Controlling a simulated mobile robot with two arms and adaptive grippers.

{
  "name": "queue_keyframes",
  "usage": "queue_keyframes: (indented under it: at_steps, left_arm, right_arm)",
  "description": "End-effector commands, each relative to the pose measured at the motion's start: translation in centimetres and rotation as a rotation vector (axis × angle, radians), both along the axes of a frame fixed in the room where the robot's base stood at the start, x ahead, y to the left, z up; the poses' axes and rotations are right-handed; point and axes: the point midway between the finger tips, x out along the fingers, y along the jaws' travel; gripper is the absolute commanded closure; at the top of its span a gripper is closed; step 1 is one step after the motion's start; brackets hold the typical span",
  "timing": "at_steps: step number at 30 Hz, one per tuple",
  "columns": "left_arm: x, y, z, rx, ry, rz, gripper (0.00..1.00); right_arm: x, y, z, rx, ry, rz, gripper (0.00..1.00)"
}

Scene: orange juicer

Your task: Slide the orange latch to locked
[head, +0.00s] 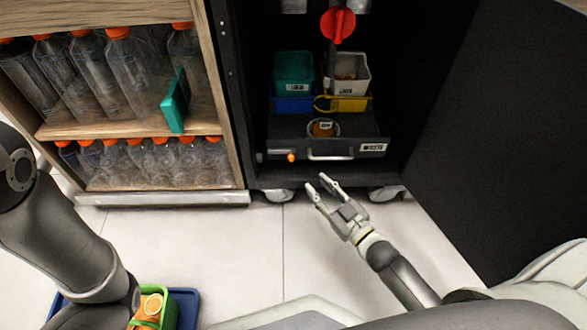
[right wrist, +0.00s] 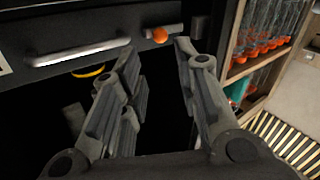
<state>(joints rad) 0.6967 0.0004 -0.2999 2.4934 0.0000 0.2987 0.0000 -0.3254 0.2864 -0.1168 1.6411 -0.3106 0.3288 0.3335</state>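The orange latch (head: 291,157) is a small knob on the left part of the dark drawer front (head: 335,152), inside the open black cabinet. In the right wrist view the orange latch (right wrist: 160,35) shows on a light bar, beyond the gap between my fingers. My right gripper (head: 316,184) is open and empty, below and to the right of the latch in the head view, apart from it. In the right wrist view its two fingers (right wrist: 158,62) are spread. My left arm shows at the left of the head view, but its gripper is not visible.
A metal drawer handle (head: 331,157) sits right of the latch. Bins (head: 294,72) stand above the drawer. A wooden bottle shelf (head: 150,128) stands to the left, and the open black door (head: 500,130) to the right. A blue crate (head: 188,306) is on the floor.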

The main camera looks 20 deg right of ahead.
Motion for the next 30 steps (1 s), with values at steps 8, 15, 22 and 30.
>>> queue_keyframes:
  at_steps: [8,15,22,30]
  left_arm:
    - [-0.6,0.1,-1.9,-0.002,-0.014,-0.002,0.73]
    - [-0.5,0.1,-4.4,-0.002,-0.013,-0.002,0.73]
    - [-0.5,0.1,-5.8,-0.002,-0.013,-0.002,0.73]
    - [-0.5,0.1,-6.2,-0.002,-0.013,-0.002,0.73]
  right_arm:
    - [2.5,0.8,-0.1,0.001,-0.011,0.003,0.7]
    - [6.6,2.1,-0.3,0.0,-0.01,0.004,0.7]
    - [9.3,3.0,-0.1,0.001,-0.006,0.003,0.7]
    - [10.3,3.3,0.1,0.0,-0.005,0.002,0.7]
